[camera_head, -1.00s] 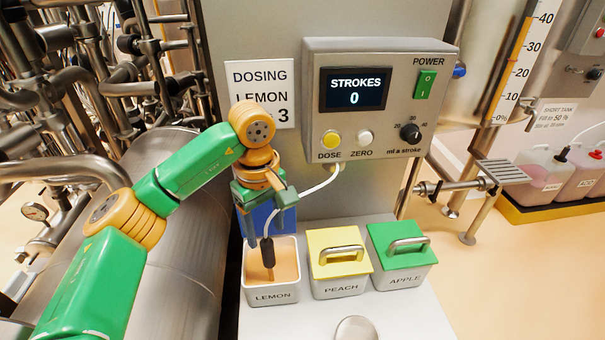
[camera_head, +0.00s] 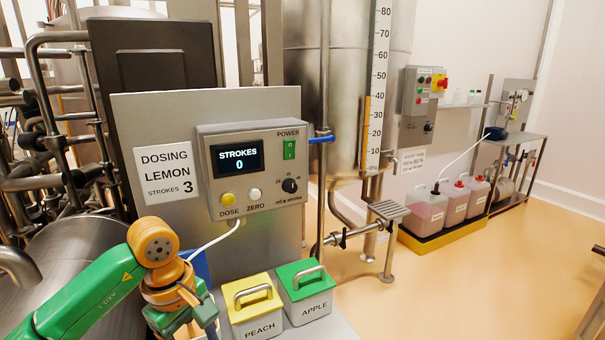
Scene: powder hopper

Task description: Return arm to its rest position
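My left arm comes in from the lower left. Its gripper (camera_head: 188,328) points down at the bottom edge, beside the peach box, with the fingertips cut off or hidden, so I cannot tell whether it is open or shut. The lemon box and the wand are out of sight. The dosing unit (camera_head: 255,170) shows STROKES 0, with a yellow DOSE button (camera_head: 228,198), a white ZERO button (camera_head: 255,194) and a green power switch (camera_head: 289,149). A white hose (camera_head: 215,240) runs from it behind my wrist. My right gripper is not in view.
A peach box (camera_head: 253,312) with yellow lid and an apple box (camera_head: 305,300) with green lid stand right of my gripper. A sign (camera_head: 167,172) reads DOSING LEMON STROKES 3. A tank (camera_head: 345,80) and pink canisters (camera_head: 425,212) stand further right. Open floor (camera_head: 470,290) lies at right.

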